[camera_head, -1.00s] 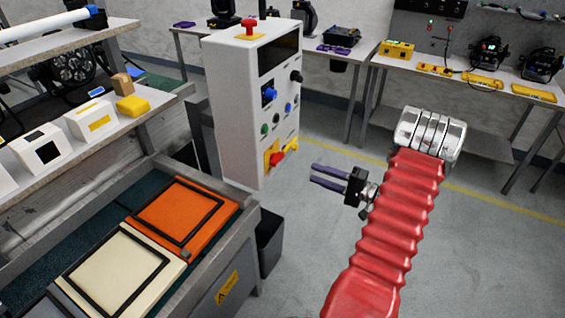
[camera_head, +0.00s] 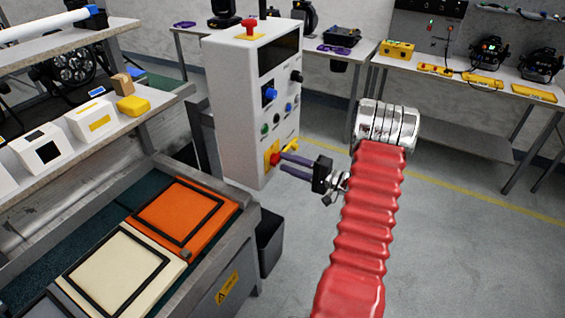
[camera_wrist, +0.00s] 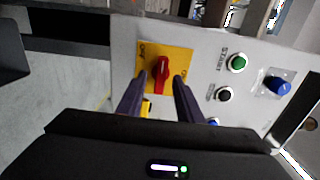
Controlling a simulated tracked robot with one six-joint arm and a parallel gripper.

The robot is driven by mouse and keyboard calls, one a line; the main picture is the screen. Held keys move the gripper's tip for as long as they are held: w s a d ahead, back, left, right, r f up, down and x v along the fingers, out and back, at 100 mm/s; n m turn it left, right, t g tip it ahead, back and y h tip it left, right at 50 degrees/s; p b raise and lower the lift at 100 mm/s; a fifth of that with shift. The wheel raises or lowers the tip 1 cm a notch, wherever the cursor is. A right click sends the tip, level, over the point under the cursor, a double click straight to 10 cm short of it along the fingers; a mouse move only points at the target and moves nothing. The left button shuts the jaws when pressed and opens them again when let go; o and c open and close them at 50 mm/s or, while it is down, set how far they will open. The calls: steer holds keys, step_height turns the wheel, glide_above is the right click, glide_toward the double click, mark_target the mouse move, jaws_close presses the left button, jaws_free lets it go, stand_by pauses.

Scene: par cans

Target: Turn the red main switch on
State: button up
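The red main switch (camera_wrist: 162,69) is a red handle on a yellow plate (camera_wrist: 149,52) with lettering at its left and right edges, low on the white control box (camera_head: 235,120). In the wrist view the handle stands nearly upright in the picture. It also shows in the head view (camera_head: 274,159), partly covered by my fingers. My gripper (camera_wrist: 158,80) is open, its two purple fingers apart, one on each side of the handle's lower end. It also shows in the head view (camera_head: 284,161) close to the box front. I cannot tell whether a finger touches the handle.
A green START button (camera_wrist: 238,63), a black button (camera_wrist: 223,94) and a blue knob (camera_wrist: 278,86) sit beside the switch. A red mushroom button (camera_head: 250,27) tops the box. A grey bench with orange (camera_head: 176,208) and cream panels stands left. The floor on the right is clear.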

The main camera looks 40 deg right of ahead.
mark_target(277, 159)
steer(key=shift+x, duration=1.2)
steer(key=shift+c, duration=0.4)
jaws_close()
steer(key=shift+a, duration=0.15)
